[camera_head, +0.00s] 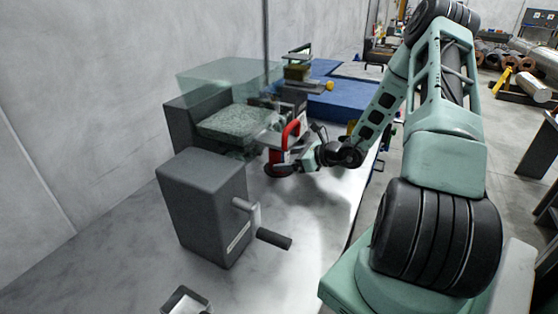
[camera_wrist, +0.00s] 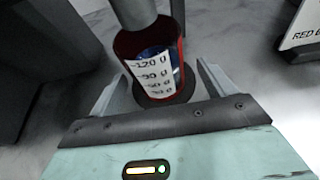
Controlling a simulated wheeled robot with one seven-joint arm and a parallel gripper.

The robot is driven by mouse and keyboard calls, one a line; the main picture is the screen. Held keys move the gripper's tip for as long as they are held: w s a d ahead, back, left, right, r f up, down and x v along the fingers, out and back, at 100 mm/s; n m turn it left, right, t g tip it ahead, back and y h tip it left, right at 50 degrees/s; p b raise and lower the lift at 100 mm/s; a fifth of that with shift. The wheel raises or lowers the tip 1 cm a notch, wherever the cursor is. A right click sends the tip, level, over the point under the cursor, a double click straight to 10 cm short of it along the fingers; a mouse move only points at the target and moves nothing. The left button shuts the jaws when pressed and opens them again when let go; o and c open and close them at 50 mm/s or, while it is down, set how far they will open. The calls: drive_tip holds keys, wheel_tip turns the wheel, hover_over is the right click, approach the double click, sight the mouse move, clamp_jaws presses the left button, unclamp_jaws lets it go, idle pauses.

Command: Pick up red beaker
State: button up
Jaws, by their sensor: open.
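The red beaker (camera_wrist: 150,65) stands upright in the wrist view, with a white label of black volume marks on its near side. It sits on or over a dark round base. My gripper (camera_wrist: 164,76) is open, with one finger at each side of the beaker's lower part; I cannot tell whether either finger touches it. A grey cylinder comes down over the beaker's top and hides part of its mouth. In the head view my gripper (camera_head: 303,159) is beside red parts at the bench's middle, where the beaker is hard to make out.
A dark grey box with a crank (camera_head: 203,205) stands in front on the pale bench. A machine with a clear cover (camera_head: 232,82) is behind it. A blue mat (camera_head: 335,100) lies farther back. A white sign (camera_wrist: 303,28) stands right of the beaker. The bench's front right is clear.

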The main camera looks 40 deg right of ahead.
sight(287, 158)
drive_tip(key=shift+x, duration=1.7)
drive_tip(key=shift+f, duration=0.1)
drive_tip(key=c, duration=1.1)
drive_tip(key=shift+r+p, duration=0.35)
drive_tip(key=shift+p, duration=0.2)
